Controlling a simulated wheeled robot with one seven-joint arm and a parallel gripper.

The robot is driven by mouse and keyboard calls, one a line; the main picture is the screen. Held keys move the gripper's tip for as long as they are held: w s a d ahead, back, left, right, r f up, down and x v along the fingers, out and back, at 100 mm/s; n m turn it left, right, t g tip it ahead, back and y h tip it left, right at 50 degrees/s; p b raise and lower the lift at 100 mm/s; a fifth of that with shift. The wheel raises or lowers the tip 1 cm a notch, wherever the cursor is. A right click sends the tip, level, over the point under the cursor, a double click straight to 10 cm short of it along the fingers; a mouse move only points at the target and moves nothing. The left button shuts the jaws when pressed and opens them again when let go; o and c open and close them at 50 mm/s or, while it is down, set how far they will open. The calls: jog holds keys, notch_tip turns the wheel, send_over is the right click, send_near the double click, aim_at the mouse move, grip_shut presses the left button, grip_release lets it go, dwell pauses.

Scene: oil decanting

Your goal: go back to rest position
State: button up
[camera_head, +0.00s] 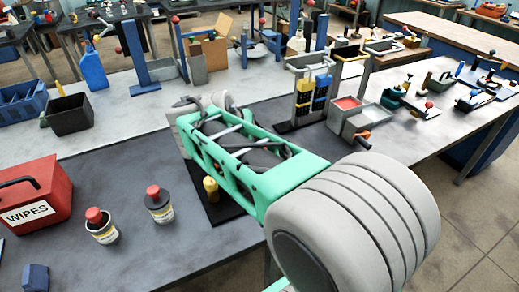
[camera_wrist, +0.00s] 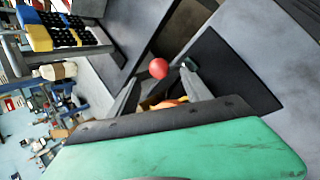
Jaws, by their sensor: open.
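My gripper (camera_wrist: 160,88) shows in the wrist view as two grey fingers, spread apart. A red ball-shaped knob (camera_wrist: 158,68) appears between the fingertips in the picture; I see no contact, and its distance is hard to tell. Something orange-yellow (camera_wrist: 166,103) shows low between the fingers, partly hidden by my green arm part. In the head view my green and grey arm reaches from the lower right over the table to the upper left; its fingers cannot be made out there.
Two red-capped bottles (camera_head: 159,204) (camera_head: 101,226) and a red WIPES box (camera_head: 33,194) stand left of my arm. A small yellow object (camera_head: 211,188) is close beside the arm. A rack with yellow and blue clips (camera_head: 313,92) and grey bins (camera_head: 362,118) stand beyond it.

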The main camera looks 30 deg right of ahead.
jog(key=shift+v, duration=1.1)
jog(key=s+a+f+m+y, duration=0.3)
jog(key=s+a+f+m, duration=0.1)
jog(key=a, duration=0.4)
jog(key=s+a+f+m+y, duration=0.3)
jog(key=s+a+f+m, duration=0.1)
jog(key=a, duration=0.4)
jog(key=shift+s+m, duration=0.5)
jog(key=shift+s, duration=0.55)
